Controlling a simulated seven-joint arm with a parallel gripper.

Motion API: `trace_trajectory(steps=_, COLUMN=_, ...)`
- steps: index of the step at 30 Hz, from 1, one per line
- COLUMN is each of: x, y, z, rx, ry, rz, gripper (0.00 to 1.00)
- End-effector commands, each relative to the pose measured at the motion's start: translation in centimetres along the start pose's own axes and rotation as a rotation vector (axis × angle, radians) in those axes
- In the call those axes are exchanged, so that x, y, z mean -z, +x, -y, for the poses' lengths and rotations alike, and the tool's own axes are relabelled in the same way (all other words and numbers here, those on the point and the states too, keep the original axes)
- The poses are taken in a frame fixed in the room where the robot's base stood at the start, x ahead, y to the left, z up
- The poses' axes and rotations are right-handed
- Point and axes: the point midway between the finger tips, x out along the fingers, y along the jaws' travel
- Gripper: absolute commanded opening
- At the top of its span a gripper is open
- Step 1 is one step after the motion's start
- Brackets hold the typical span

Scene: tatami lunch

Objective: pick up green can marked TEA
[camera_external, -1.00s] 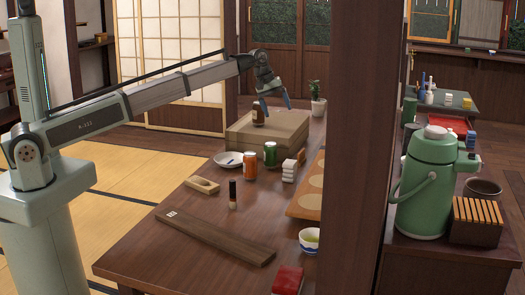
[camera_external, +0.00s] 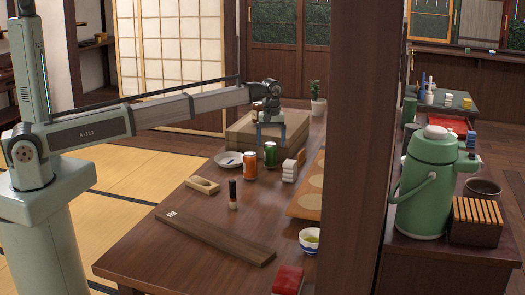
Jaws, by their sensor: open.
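A green can (camera_external: 270,155) stands upright on the wooden table (camera_external: 190,222), just right of an orange can (camera_external: 250,165). Its marking is too small to read. Nothing shows held between the fingers.
The wooden box (camera_external: 239,134) stands behind the cans. A white plate (camera_external: 226,159) lies to their left, and a white stack (camera_external: 290,171) stands to their right. A dark pillar (camera_external: 352,150) blocks part of the table's right side. The front left of the table holds a long board (camera_external: 215,238).

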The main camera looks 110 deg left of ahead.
Motion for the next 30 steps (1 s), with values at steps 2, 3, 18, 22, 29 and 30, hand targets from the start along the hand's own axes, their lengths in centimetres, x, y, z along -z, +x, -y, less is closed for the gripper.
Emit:
trace_trajectory(steps=2, x=0.0, y=0.4, z=0.0, rx=-0.001, ry=0.000, rz=0.000, gripper=0.86)
trace_trajectory(steps=3, x=0.0, y=0.6, z=0.0, rx=-0.001, ry=0.000, rz=0.000, gripper=0.86)
trace_trajectory(steps=18, x=-0.2, y=5.5, z=0.3, rx=-0.002, ry=0.001, rz=-0.002, gripper=0.86)
trace_trajectory(steps=22, x=-0.1, y=5.7, z=0.2, rx=-0.004, ry=0.001, rz=-0.003, gripper=0.86)
trace_trajectory(steps=29, x=-0.1, y=5.6, z=0.2, rx=-0.003, ry=0.001, rz=-0.002, gripper=0.74)
trace_trajectory(steps=30, x=-0.1, y=5.6, z=0.2, rx=-0.003, ry=0.001, rz=-0.002, gripper=0.70)
